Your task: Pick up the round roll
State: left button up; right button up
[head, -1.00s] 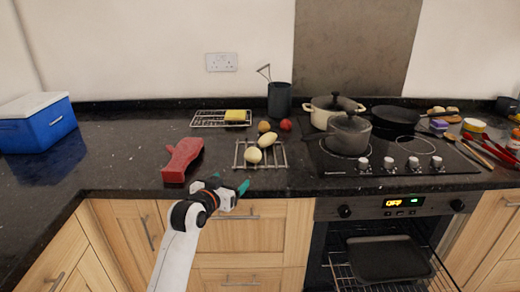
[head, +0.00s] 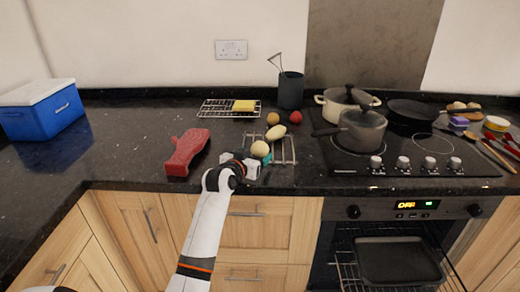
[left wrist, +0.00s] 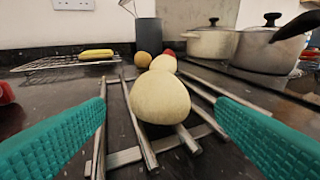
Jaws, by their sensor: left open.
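The round roll (head: 260,148) is pale and lies on the near wire rack (head: 288,152) on the counter. In the left wrist view the round roll (left wrist: 160,97) sits centred between the two teal fingers, a little beyond their tips, with clear space on each side. A longer pale roll (head: 276,132) lies just behind it and is partly hidden in the left wrist view. My left gripper (head: 256,168) is open and empty, low at the rack's front edge. My right gripper is not in view.
A red oven mitt (head: 187,152) lies left of the rack. Pots (head: 362,128) stand on the hob at right. The oven is open below.

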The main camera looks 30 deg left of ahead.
aim_at(256, 153)
pick_arm(q)
jog(key=shift+x, duration=1.95)
jog(key=shift+c, duration=0.2)
jog(key=c, duration=1)
